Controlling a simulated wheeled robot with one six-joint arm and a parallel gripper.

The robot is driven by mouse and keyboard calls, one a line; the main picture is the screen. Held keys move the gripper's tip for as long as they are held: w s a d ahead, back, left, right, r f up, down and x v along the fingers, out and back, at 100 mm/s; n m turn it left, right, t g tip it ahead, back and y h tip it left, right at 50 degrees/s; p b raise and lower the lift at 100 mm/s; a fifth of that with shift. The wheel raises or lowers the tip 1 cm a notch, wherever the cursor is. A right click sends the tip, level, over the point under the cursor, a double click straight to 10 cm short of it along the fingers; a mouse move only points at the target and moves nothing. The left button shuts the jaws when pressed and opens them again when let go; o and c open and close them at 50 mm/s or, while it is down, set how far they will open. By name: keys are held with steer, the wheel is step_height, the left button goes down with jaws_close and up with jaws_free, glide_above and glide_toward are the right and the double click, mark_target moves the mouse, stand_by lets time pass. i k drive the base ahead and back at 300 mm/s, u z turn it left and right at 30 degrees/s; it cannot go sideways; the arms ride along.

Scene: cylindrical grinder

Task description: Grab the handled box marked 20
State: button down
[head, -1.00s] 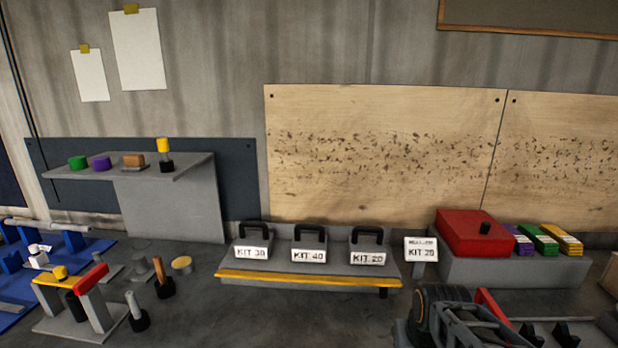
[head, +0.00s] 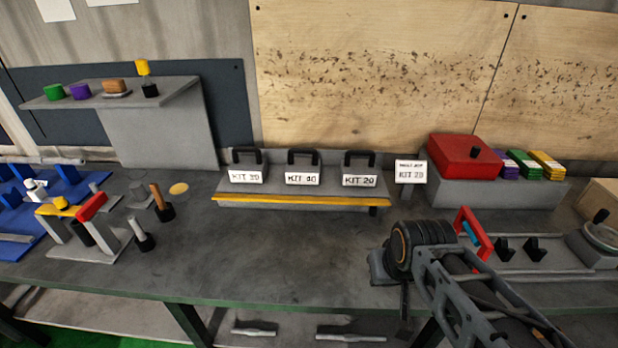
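The handled box marked KIT 20 (head: 360,181) is the rightmost of three boxes on a grey rack with a yellow front edge (head: 290,200). Its white label faces me and its black handle stands up at the top. The box marked KIT 40 (head: 303,179) is in the middle and one that seems to read KIT 30 (head: 246,177) is at the left. My arm reaches in from the lower right. Its end, with my gripper (head: 392,262), is over the bench, in front of and below the KIT 20 box and apart from it. I cannot make out the fingers.
A sign reading KIT 20 (head: 410,172) stands just right of the rack. A red-framed fixture (head: 475,235) is close to my arm. The bench (head: 270,250) before the rack is clear.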

mark_target(354, 172)
steer(key=u, duration=2.65)
steer(key=k, duration=0.7)
steer(key=z, duration=1.35)
steer(key=i, duration=0.4)
steer(key=u, duration=0.25)
